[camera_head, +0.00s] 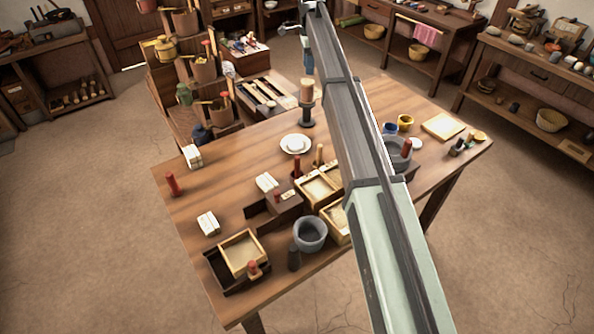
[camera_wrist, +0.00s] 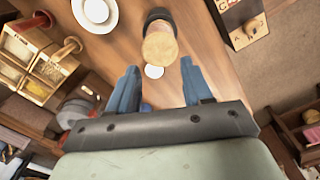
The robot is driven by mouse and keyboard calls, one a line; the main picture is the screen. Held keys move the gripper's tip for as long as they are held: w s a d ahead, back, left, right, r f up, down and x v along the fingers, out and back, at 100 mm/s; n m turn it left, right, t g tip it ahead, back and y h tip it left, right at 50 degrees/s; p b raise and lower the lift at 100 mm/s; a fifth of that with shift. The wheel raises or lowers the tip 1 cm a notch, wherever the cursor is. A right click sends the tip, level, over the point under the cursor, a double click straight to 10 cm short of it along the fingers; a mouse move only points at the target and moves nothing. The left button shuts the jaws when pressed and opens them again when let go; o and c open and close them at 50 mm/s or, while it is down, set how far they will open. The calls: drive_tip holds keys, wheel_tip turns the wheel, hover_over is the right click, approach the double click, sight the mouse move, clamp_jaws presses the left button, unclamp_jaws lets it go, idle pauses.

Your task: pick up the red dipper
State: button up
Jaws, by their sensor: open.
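Several red items show in the head view, and I cannot tell for sure which is the red dipper. An upright red piece (camera_head: 172,184) stands at the table's left end. Red-topped handles show in a grey mortar (camera_head: 407,148) and in buckets on the stepped rack (camera_head: 223,96). My gripper (camera_wrist: 160,66) is open, with blue fingers apart and nothing held. In the head view it is partly hidden by my arm, above a wooden cylinder (camera_head: 306,92) on a dark stand. That cylinder (camera_wrist: 160,47) shows just beyond the fingertips in the wrist view.
The wooden table (camera_head: 230,165) holds a white plate (camera_head: 296,144), a grey bowl (camera_head: 309,233) and shallow boxes (camera_head: 242,252). My arm hides part of its middle. The table's left part is mostly clear. A stepped rack (camera_head: 176,112) stands behind its far edge.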

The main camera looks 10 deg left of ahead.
drive_tip(key=s+a, duration=0.4)
drive_tip(key=m, duration=0.1)
hover_over(297, 178)
drive_tip(key=f, duration=0.6)
drive_tip(key=shift+w+a+f, duration=0.2)
drive_tip(key=shift+w+f, duration=0.1)
drive_tip(key=shift+w, duration=0.1)
drive_tip(key=shift+s+m, duration=0.1)
drive_tip(key=shift+m, duration=1.1)
drive_tip(key=shift+f, duration=0.25)
drive_tip(key=shift+d+f, duration=0.15)
drive_tip(key=shift+f, duration=6.5)
clamp_jaws()
